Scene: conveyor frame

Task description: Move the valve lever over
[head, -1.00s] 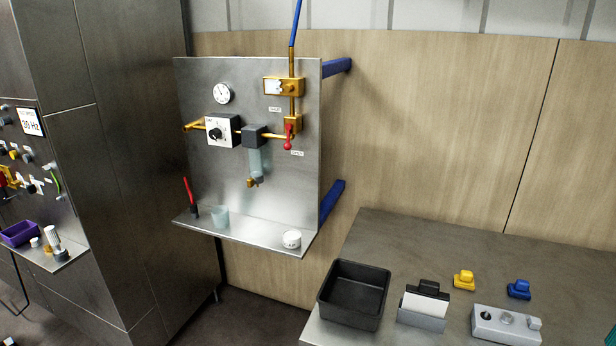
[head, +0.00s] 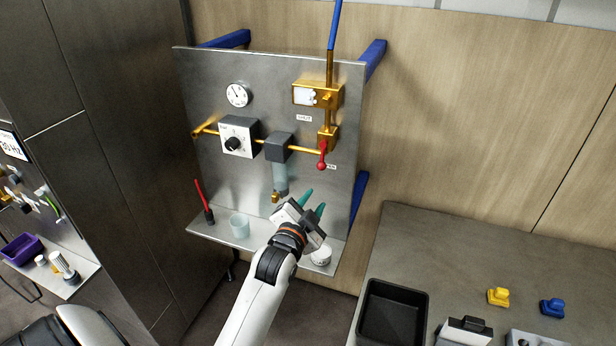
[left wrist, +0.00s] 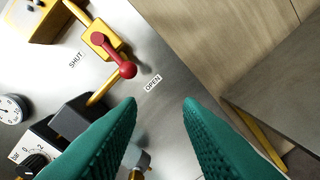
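The red valve lever (head: 322,154) with its ball knob hangs downward from a brass valve (head: 327,137) on the steel panel. In the left wrist view the lever (left wrist: 115,54) has its knob close to the OPEN label (left wrist: 153,83). The SHUT label (left wrist: 75,60) lies on the other side of the valve. My left gripper (head: 313,201) is below the lever, in front of the panel's lower part, apart from the lever. Its green fingers (left wrist: 160,104) are spread with nothing between them. My right gripper is not in view.
A gauge (head: 238,95), dial box (head: 238,138) and grey block (head: 279,147) sit left of the valve. The panel's shelf (head: 268,237) holds a cup (head: 240,226), a red-handled tool (head: 205,205) and a white cap (head: 321,256). A black tray (head: 392,316) stands on the right counter.

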